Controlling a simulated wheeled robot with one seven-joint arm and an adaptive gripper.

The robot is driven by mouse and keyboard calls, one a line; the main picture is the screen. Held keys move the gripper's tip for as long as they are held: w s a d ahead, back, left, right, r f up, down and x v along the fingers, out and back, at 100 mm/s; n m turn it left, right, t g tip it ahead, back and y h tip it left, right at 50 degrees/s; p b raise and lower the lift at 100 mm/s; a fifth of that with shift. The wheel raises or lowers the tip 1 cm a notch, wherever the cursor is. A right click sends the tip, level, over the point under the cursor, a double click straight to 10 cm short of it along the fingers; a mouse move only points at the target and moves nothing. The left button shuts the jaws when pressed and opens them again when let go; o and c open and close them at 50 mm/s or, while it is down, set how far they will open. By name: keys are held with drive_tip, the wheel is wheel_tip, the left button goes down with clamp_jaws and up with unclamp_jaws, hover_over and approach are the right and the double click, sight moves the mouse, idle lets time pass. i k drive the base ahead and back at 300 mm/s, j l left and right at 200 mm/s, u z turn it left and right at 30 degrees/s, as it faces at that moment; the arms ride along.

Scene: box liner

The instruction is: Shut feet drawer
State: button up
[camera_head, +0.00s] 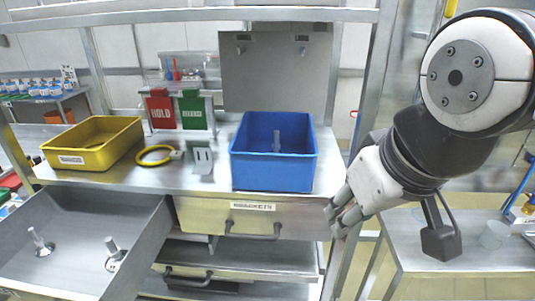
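The feet drawer (75,236) appears to be the pulled-out metal drawer at the lower left; its front label is out of view. Two metal levelling feet lie inside it, one at the left (40,243) and one at the right (113,254). My gripper (337,217) is right of the workbench, far from that drawer, beside the right end of the closed drawer labelled BRACKETS (252,206). Its fingers are close together, but their gap is not clear. Nothing shows held.
A yellow bin (93,143), a yellow ring (154,155) and a blue bin (273,152) holding a metal part stand on the bench top. A lower drawer (190,279) has a dark handle. A metal frame post (372,85) stands near my arm. A side table (465,255) is at right.

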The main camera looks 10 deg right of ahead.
sight(79, 221)
drive_tip(key=u, duration=1.65)
drive_tip(key=i+l+u, duration=0.1)
drive_tip(key=u, duration=0.3)
drive_tip(key=i+l+u, duration=0.1)
drive_tip(key=u, duration=0.3)
drive_tip(key=i+l+u, duration=0.15)
drive_tip(key=u, duration=0.2)
